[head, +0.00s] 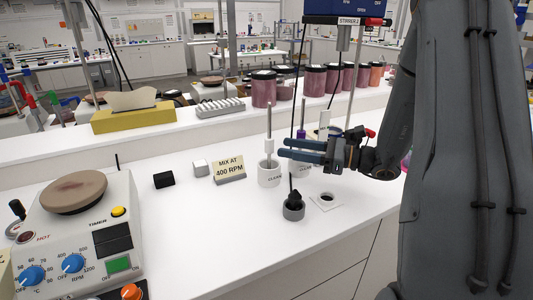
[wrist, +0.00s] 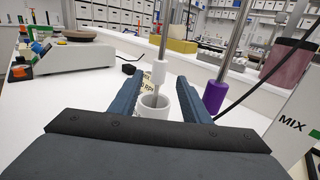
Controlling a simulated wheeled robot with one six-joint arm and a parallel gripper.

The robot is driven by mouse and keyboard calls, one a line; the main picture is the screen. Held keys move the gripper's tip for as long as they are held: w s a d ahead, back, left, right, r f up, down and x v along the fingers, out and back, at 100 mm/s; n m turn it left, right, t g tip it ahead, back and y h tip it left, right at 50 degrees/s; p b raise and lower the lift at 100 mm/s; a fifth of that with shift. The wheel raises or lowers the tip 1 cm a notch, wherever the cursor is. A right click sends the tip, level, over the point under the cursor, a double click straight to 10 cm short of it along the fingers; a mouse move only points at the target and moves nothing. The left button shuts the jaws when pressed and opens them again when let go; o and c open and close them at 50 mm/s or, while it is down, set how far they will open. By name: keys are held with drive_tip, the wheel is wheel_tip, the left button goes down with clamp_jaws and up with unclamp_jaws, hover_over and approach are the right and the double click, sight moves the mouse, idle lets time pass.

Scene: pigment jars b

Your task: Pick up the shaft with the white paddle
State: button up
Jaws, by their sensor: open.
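The shaft with the white paddle (head: 268,146) stands upright in a white cup (head: 269,177) on the white counter. Its grey rod rises above a white collar. In the wrist view the white collar (wrist: 158,73) and the white cup (wrist: 152,108) show between my two fingers, seemingly just beyond their tips. My gripper (head: 282,148) is open and empty, reaching left, with its blue fingertips just right of the shaft. The paddle's lower end is hidden inside the cup.
A purple-collared shaft (wrist: 214,98) stands close to the right of my fingers. A dark grey cup (head: 293,211) with a black piece is in front, beside a hole plate (head: 326,202). A hotplate (head: 75,240) stands left. A sign (head: 229,171) is behind.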

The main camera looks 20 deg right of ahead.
sight(269, 146)
drive_tip(key=p+x, duration=0.2)
drive_tip(key=x, duration=0.5)
drive_tip(key=shift+s+f, duration=0.1)
clamp_jaws()
